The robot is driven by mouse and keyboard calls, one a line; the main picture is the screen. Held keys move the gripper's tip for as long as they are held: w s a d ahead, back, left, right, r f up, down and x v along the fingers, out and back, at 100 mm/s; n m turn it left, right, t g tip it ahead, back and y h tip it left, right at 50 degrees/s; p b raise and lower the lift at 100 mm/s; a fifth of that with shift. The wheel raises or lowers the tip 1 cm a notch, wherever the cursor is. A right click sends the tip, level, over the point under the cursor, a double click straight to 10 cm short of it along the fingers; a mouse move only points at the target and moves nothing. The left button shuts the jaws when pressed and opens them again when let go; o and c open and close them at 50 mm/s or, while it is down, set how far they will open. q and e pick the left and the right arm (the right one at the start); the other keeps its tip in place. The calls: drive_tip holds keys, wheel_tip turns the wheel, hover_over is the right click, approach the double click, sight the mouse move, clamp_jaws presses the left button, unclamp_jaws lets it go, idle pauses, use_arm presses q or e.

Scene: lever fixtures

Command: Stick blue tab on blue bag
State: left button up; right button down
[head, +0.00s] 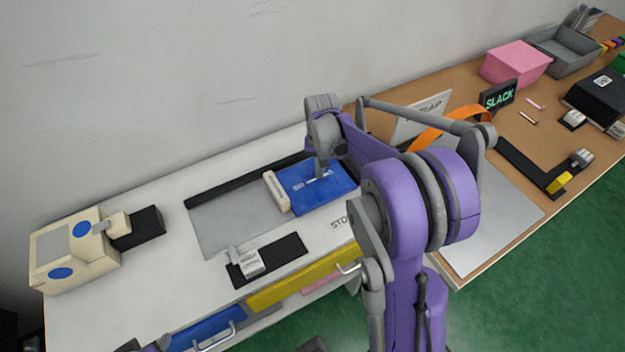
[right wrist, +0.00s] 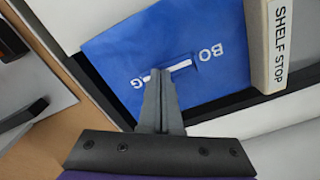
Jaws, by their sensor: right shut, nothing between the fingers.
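The blue bag (head: 335,199) lies flat on the white worktop, against a cream shelf stop (head: 276,191). In the right wrist view the bag (right wrist: 120,55) shows white lettering, partly hidden by my fingers, and a white strip. My right gripper (head: 319,175) is shut and empty over the bag; its fingertips (right wrist: 160,74) are at the white strip. I cannot tell whether they touch the bag. A cream box (head: 72,250) at the far left has blue round spots (head: 82,229) on it; I cannot tell whether one is the blue tab.
A small white block on a black plate (head: 285,257) stands left of my arm. Yellow and blue drawer fronts (head: 205,328) line the front edge. The brown table (head: 520,140) at right holds a pink box (head: 516,63), an orange band and a grey bin.

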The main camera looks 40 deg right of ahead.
idle(0.4)
use_arm(q)
drive_tip(key=r+p, duration=0.1)
drive_tip(key=w+r+p, duration=0.1)
drive_tip(key=r, duration=0.1)
drive_tip(key=r+p, duration=0.1)
drive_tip(key=shift+w+r+p, duration=0.25)
drive_tip(key=shift+r+p, duration=0.1)
use_arm(e)
wheel_tip(320, 180, up, 7)
drive_tip(key=shift+r, duration=0.1)
idle(0.3)
drive_tip(key=s+a+r+n+t, duration=0.2)
drive_tip(key=s+a+n+t, duration=0.3)
drive_tip(key=s+a, duration=1.2)
drive_tip(key=shift+a+n+t, duration=0.3)
drive_tip(key=shift+a+n, duration=0.1)
drive_tip(key=shift+n, duration=0.7)
